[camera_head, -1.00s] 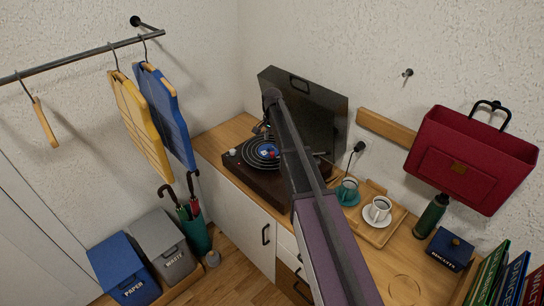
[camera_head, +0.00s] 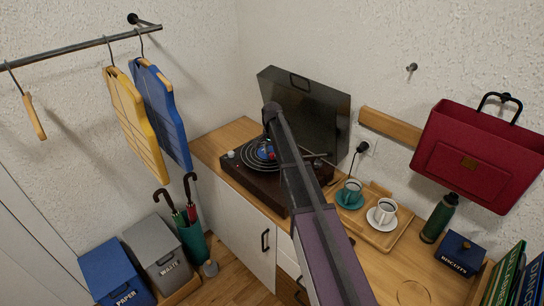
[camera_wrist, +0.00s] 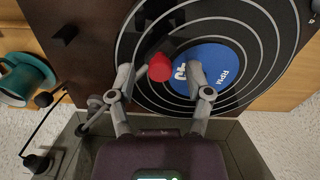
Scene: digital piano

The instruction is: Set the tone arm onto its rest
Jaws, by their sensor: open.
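The record player (camera_head: 262,184) stands on the wooden cabinet with its dark lid raised. A black record with a blue label (camera_wrist: 228,66) lies on it. A red piece (camera_wrist: 160,68), apparently the head end of the tone arm, shows over the record near the label. A thin silver rod (camera_head: 318,157), likely part of the tone arm, shows right of my arm in the head view. My gripper (camera_wrist: 160,76) is open, its fingertips on either side of the red piece in the wrist view; contact cannot be told. My arm hides the gripper in the head view.
Right of the player, a tray (camera_head: 378,238) holds a teal cup (camera_head: 349,193) and a white cup (camera_head: 385,209). A green bottle (camera_head: 438,218) and a blue biscuit box (camera_head: 459,254) stand farther right. The raised lid (camera_head: 325,110) is behind the player.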

